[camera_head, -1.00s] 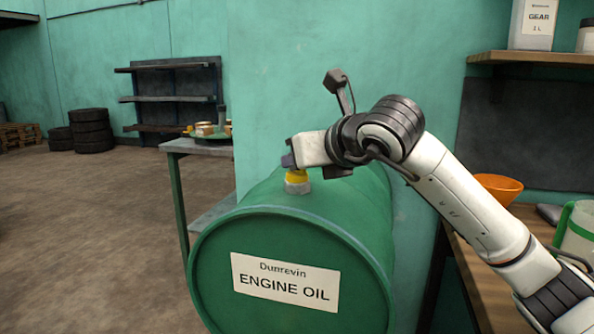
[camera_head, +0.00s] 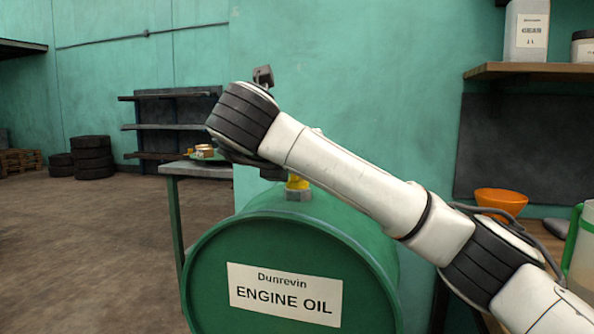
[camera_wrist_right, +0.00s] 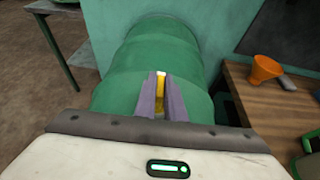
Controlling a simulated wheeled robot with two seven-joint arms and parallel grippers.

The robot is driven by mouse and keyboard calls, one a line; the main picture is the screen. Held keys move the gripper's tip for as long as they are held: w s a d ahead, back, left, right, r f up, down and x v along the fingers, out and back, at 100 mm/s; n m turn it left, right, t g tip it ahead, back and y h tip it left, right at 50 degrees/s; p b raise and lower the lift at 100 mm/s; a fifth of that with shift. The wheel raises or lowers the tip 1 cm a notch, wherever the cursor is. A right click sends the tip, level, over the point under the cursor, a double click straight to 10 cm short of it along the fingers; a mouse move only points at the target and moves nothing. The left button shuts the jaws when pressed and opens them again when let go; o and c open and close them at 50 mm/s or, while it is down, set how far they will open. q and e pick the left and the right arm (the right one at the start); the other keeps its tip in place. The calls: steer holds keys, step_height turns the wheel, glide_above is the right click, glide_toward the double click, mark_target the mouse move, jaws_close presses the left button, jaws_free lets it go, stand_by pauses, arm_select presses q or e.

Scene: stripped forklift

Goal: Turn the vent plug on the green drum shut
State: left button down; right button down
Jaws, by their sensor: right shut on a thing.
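The green drum (camera_head: 225,265) lies on its side with a label reading "Dunrevin ENGINE OIL" on its end. The yellow vent plug (camera_head: 297,182) sits on a grey fitting (camera_head: 298,195) on top of the drum. My right arm crosses in front of and above the plug in the head view and hides most of the right gripper there. In the right wrist view, the purple fingers of my right gripper (camera_wrist_right: 161,88) are shut on the yellow plug (camera_wrist_right: 161,80), one on each side. My left gripper is in neither view.
A wooden workbench (camera_wrist_right: 285,95) with an orange funnel (camera_head: 501,200) stands to the right. A shelf (camera_head: 540,69) with containers hangs above it. A small table (camera_head: 200,170) stands behind the drum on the left.

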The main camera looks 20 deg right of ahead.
steer(key=shift+f+g, duration=0.2)
steer(key=shift+g, duration=0.1)
steer(key=c, duration=1.8)
jaws_free()
steer(key=shift+c, duration=0.2)
steer(key=shift+r, duration=0.1)
steer(key=shift+s+a+r, duration=0.1)
